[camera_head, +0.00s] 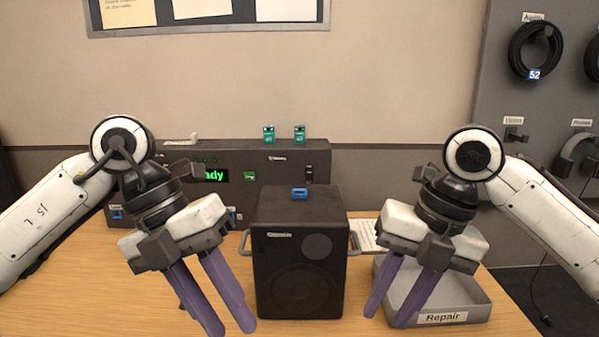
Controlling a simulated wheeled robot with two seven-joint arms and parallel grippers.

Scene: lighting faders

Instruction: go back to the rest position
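My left gripper (230,325) hangs at the left with its purple fingers pointing down. The fingers stand apart with nothing between them. It is left of the black speaker (300,265) and in front of the dark console. My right gripper (388,315) hangs at the right of the speaker, fingers down, apart and empty. It shows in front of the left part of the grey tray labelled Repair (445,318). Both forearms come in from the sides.
The speaker stands mid-table with a small blue item (299,193) on top. A paper lies behind the tray. Cables hang on the right panel (490,80). Wooden table (75,290) is bare at left.

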